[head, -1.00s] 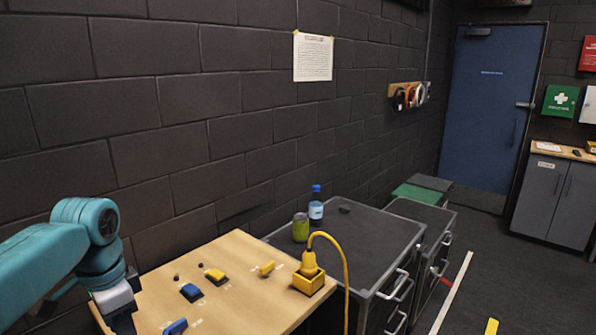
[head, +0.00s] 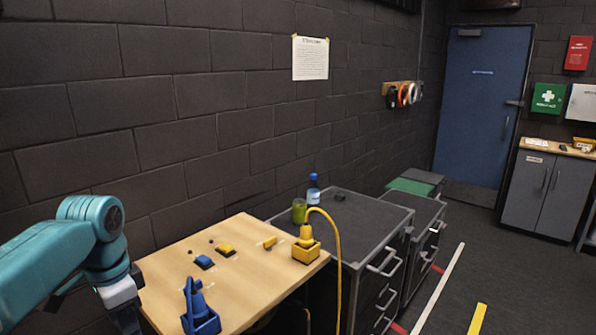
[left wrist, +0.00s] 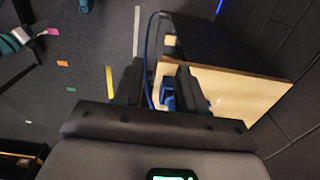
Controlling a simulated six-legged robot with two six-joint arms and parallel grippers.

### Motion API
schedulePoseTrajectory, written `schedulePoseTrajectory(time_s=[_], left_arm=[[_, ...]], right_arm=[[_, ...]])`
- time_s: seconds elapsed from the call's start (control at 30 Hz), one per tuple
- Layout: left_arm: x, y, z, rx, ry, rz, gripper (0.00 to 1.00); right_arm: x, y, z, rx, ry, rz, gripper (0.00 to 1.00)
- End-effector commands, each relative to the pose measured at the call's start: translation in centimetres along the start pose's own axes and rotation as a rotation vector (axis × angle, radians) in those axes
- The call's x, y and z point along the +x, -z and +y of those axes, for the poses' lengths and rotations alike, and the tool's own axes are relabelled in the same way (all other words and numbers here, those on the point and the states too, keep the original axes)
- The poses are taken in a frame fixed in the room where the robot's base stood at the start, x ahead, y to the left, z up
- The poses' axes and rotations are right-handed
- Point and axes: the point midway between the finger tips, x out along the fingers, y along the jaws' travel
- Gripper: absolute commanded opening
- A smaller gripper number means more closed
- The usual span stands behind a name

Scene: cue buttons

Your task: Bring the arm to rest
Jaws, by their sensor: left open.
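My left arm, teal with a white wrist, comes in from the left in the head view. Its left gripper (head: 126,316) hangs low beside the near-left edge of the wooden table (head: 165,265), partly cut off by the frame. In the left wrist view the dark fingers of the left gripper (left wrist: 157,84) stand apart with nothing held between them. A blue plug in a blue box (head: 202,318) is on the table to the gripper's right; blue also shows beyond the fingers (left wrist: 168,97).
The table also carries a blue button (head: 204,262), yellow buttons (head: 226,251) (head: 270,242) and a yellow plug in a yellow box (head: 305,252) with a cable. Dark cabinets (head: 350,222) with a bottle (head: 313,191) and green can (head: 299,211) adjoin it. A brick wall stands behind.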

Motion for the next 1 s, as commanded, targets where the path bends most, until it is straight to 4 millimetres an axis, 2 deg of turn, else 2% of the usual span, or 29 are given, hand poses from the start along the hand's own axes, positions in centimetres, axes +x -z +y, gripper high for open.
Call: schedulePoseTrajectory(time_s=[0.17, 0.47, 0.67, 0.77, 0.83, 0.9, 1.0], left_arm=[[0.5, 0.3, -0.1, -0.001, -0.004, -0.002, 0.40], [8.8, 3.9, 0.7, -0.045, -0.044, 0.039, 0.40], [16.4, 5.8, 3.0, -0.111, -0.097, 0.077, 0.40], [21.5, 6.3, 5.5, -0.171, -0.142, 0.099, 0.40], [25.8, 6.2, 8.0, -0.240, -0.183, 0.117, 0.40], [30.6, 5.5, 11.6, -0.337, -0.232, 0.132, 0.40], [36.1, 3.2, 17.1, -0.507, -0.293, 0.143, 0.40]], right_arm=[[0.0, 0.0, 0.0, -0.001, 0.000, -0.001, 0.53], [0.1, 0.0, 0.0, -0.001, 0.000, 0.000, 0.53], [0.1, 0.0, 0.0, -0.001, 0.000, 0.000, 0.53], [0.2, 0.0, 0.0, -0.001, 0.000, 0.000, 0.53], [0.2, 0.0, 0.1, -0.001, 0.000, 0.000, 0.53], [0.2, 0.0, 0.1, -0.001, 0.000, 0.000, 0.53], [0.3, 0.0, 0.1, -0.001, 0.000, 0.000, 0.53]])
